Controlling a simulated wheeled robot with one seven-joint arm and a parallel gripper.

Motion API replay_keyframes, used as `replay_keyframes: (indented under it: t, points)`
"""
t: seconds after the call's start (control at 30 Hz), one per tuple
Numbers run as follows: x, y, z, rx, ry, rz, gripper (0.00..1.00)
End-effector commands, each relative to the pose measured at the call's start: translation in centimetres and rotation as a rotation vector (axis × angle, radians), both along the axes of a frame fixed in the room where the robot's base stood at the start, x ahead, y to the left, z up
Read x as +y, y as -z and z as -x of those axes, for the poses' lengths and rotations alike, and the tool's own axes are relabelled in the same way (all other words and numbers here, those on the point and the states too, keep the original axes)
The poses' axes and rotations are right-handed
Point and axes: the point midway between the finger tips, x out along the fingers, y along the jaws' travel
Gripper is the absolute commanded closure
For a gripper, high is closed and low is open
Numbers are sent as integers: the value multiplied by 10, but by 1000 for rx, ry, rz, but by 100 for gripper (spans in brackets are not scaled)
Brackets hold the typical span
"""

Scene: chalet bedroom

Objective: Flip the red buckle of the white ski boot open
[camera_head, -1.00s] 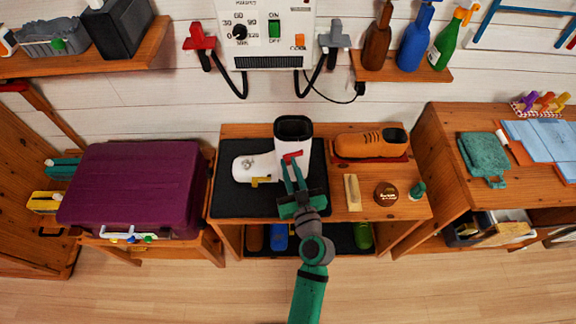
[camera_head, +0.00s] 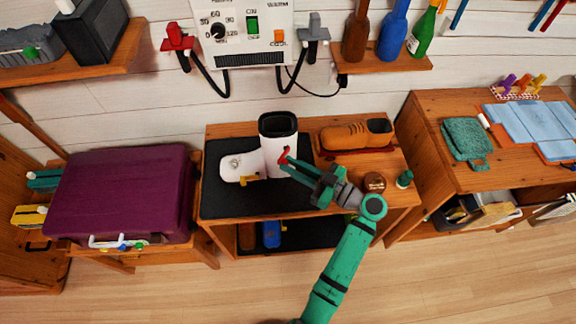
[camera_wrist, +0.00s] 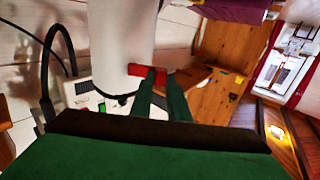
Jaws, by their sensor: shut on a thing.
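The white ski boot (camera_head: 272,157) stands upright on a black mat (camera_head: 221,203) on the wooden bench, its toe to the left. Its red buckle (camera_head: 285,154) is on the right side of the shaft, and a yellow buckle (camera_head: 250,179) sits low near the toe. My gripper (camera_head: 289,159) reaches in from the right, with its green fingertips closed on the red buckle. In the wrist view the red buckle (camera_wrist: 134,70) shows at the fingertips, against the white shaft. The fingers hide part of the buckle.
A purple suitcase (camera_head: 120,195) lies at left. A wall unit (camera_head: 245,30) with hoses hangs above.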

Motion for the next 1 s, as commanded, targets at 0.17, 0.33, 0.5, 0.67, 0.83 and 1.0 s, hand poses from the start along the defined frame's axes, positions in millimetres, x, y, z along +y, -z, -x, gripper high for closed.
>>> replay_keyframes:
  t: [0.17, 0.33, 0.5, 0.67, 0.83, 1.0]
  points:
    - [-7, 2, -1, 4, -73, 1, 100]
    - [-9, 2, -1, 5, -117, 2, 100]
    - [-10, 3, -1, 6, -133, 2, 100]
    - [-10, 4, -1, 7, -135, 2, 100]
    - [-10, 4, -1, 9, -134, 2, 100]
    - [-10, 3, -1, 7, -134, 2, 66]
